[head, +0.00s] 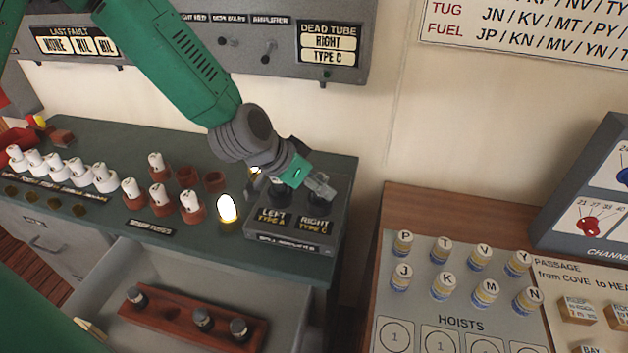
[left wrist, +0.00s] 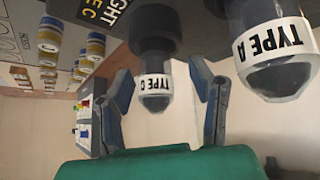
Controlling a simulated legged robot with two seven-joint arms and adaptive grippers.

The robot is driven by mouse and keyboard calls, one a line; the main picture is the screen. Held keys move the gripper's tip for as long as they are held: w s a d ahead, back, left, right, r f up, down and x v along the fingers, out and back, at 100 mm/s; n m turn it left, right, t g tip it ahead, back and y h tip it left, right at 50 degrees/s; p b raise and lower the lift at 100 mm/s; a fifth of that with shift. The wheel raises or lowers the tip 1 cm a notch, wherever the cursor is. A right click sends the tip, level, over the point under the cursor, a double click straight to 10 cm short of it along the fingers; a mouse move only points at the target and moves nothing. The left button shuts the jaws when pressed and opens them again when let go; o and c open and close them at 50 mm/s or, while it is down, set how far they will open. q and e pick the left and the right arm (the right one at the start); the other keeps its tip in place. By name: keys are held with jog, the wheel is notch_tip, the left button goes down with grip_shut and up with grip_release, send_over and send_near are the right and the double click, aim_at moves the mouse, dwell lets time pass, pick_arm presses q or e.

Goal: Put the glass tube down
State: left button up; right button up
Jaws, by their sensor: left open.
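My left gripper (head: 318,186) is over the right side of a grey socket box (head: 290,242) labelled LEFT TYPE A and RIGHT TYPE C. In the left wrist view, a glass tube with a TYPE C band (left wrist: 155,88) sits in a dark socket. The open fingers of my left gripper (left wrist: 163,100) stand on either side of it, with gaps visible. A second glass tube, banded TYPE A (left wrist: 272,55), is beside it, outside the fingers. In the head view my gripper and wrist hide most of both tubes. My right gripper is not in view.
A glowing lamp (head: 228,208) stands left of the box. White-topped pieces (head: 104,176) and red-brown holders (head: 187,177) line the green counter. An open drawer (head: 200,275) below holds a brown rack (head: 170,318) with dark tubes. Hoist pegs (head: 440,287) stand on the right desk.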

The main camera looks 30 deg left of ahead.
pick_arm(q)
jog(key=shift+s+r, duration=0.2)
jog(key=shift+r, duration=0.35)
jog(key=v, duration=1)
jog(key=shift+s+r+p, duration=0.25)
jog(key=shift+s+p, duration=0.1)
jog(key=shift+a, duration=0.15)
jog(key=shift+a, duration=0.15)
